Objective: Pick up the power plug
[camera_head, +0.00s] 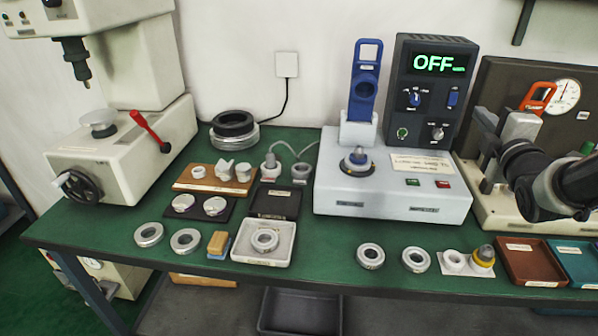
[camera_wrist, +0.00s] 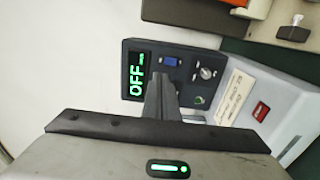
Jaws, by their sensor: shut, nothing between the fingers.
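My gripper (camera_wrist: 163,88) is shut and empty in the wrist view. Its fingers point towards the dark control box (camera_wrist: 150,62) with the green OFF display and appear in front of it. No plug shows at the fingertips. In the head view, a small grey-white fitting with a red part (camera_head: 270,166) stands on the green bench, with a pale cord running from it towards the heater unit. It looks like the power plug, but it is too small to be sure. A similar grey fitting (camera_head: 300,173) stands just to its right.
The white heater unit (camera_head: 395,202) fills the bench centre, with the control box (camera_head: 432,88) behind it. A wooden board (camera_head: 215,182) with white parts and a dark open box (camera_head: 274,201) lie near the corded fittings. Bearing rings and trays line the front edge.

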